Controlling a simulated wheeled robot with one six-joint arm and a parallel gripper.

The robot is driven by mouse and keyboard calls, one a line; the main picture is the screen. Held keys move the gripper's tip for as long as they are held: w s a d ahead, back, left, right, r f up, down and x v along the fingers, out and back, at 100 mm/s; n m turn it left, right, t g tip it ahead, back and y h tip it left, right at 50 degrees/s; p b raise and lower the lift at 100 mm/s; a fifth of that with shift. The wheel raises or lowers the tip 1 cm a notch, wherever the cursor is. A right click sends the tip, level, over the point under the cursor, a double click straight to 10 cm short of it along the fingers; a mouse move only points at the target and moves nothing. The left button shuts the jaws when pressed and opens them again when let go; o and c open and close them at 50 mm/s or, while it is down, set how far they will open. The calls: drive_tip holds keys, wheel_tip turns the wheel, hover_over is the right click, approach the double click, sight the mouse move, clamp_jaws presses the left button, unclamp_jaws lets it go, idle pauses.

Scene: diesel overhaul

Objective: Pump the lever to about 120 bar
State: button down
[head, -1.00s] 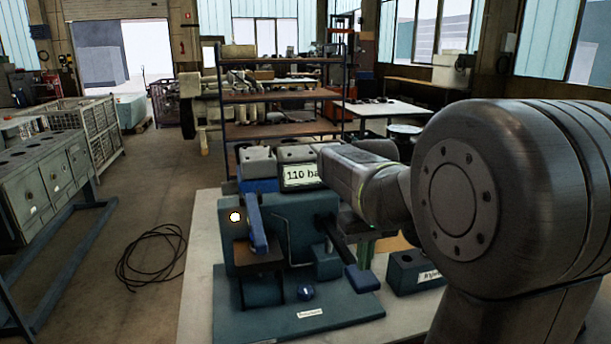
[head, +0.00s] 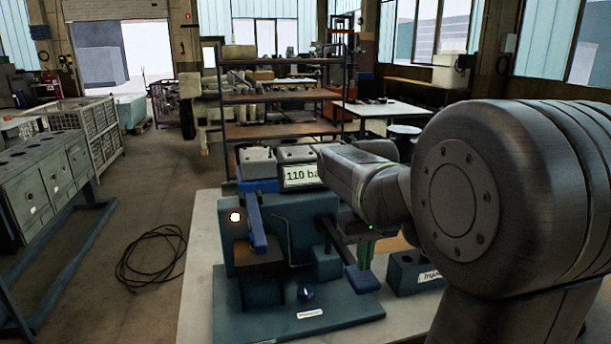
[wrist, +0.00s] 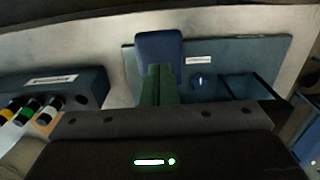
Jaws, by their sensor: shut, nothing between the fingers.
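The teal pump unit (head: 270,218) stands on its base plate on the bench. Its display (head: 300,176) reads "110 ba", the rest hidden behind my arm. The pump lever slopes down to the right and ends in a blue grip (head: 363,279), also seen in the wrist view (wrist: 158,47). My gripper (head: 366,256) is shut and empty, pointing down just above the blue grip. Its green fingers (wrist: 158,84) overlap the grip in the wrist view; I cannot tell whether they touch it.
A blue knob (head: 305,292) sits on the base plate (head: 340,308). A second blue handle (head: 256,222) stands at the pump's left. A labelled block (head: 408,272) holding coloured cylinders (wrist: 28,110) is close on the lever's right in the head view. A cable (head: 150,258) lies on the floor.

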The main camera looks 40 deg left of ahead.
drive_tip(key=shift+f+b, duration=0.65)
drive_tip(key=shift+f, duration=0.5)
drive_tip(key=shift+r, duration=0.1)
drive_tip(key=shift+s+r+p, duration=0.1)
drive_tip(key=shift+r+p, duration=0.5)
drive_tip(key=shift+p, duration=0.05)
drive_tip(key=shift+s+d+r+p, duration=0.15)
drive_tip(key=shift+d+r+p, duration=0.2)
drive_tip(key=shift+r, duration=0.1)
drive_tip(key=shift+a, duration=0.1)
wheel_tip(320, 180, up, 4)
drive_tip(key=p, duration=0.4)
idle(0.4)
